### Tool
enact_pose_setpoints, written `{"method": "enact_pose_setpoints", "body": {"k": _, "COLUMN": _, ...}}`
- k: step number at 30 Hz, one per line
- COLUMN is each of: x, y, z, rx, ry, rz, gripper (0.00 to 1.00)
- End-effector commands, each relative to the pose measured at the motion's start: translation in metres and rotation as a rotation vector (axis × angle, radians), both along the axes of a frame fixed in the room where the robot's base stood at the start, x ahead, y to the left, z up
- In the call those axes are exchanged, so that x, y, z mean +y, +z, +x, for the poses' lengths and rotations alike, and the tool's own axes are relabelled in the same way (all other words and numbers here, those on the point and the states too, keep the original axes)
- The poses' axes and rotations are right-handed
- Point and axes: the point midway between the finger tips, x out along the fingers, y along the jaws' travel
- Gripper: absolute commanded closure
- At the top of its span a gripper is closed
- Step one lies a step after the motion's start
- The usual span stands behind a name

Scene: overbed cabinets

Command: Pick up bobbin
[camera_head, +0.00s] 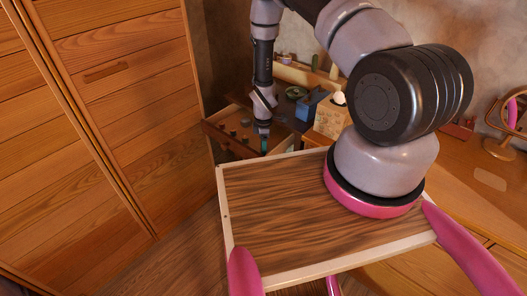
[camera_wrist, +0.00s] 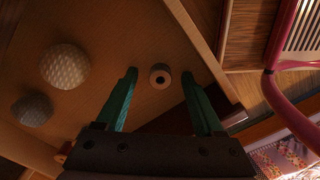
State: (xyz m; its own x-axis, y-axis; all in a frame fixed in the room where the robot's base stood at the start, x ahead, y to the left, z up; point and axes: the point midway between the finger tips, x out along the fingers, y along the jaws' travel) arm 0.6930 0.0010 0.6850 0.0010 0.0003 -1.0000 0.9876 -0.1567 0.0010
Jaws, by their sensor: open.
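How far the fingertips are above the drawer floor is unclear. In the head view my gripper (camera_head: 264,141) points down at the right part of the open drawer (camera_head: 216,134). I cannot make out the bobbin there.
A pale textured ball (camera_wrist: 65,66) and a darker round thing (camera_wrist: 31,110) lie left of the bobbin. The drawer wall (camera_wrist: 208,62) is close to the right finger. In the head view, a blue box (camera_head: 310,105) and a light box (camera_head: 331,118) stand on the surface behind.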

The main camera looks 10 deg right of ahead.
Motion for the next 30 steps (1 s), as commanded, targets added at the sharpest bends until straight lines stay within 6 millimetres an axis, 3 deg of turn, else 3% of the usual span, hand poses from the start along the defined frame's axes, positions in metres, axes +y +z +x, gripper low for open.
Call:
{"method": "enact_pose_setpoints", "body": {"k": 2, "x": 0.0, "y": 0.0, "z": 0.0, "rx": 0.0, "ry": 0.0, "rz": 0.0, "gripper": 0.3}}
{"method": "enact_pose_setpoints", "body": {"k": 6, "x": 0.0, "y": 0.0, "z": 0.0, "rx": 0.0, "ry": 0.0, "rz": 0.0, "gripper": 0.8}}
{"method": "enact_pose_setpoints", "body": {"k": 8, "x": 0.0, "y": 0.0, "z": 0.0, "rx": 0.0, "ry": 0.0, "rz": 0.0, "gripper": 1.0}}
{"method": "enact_pose_setpoints", "body": {"k": 20, "x": 0.0, "y": 0.006, "z": 0.0, "rx": 0.0, "ry": 0.001, "rz": 0.0, "gripper": 1.0}}
{"method": "enact_pose_setpoints", "body": {"k": 30, "x": 0.0, "y": 0.062, "z": 0.001, "rx": -0.002, "ry": 0.001, "rz": 0.001, "gripper": 1.0}}
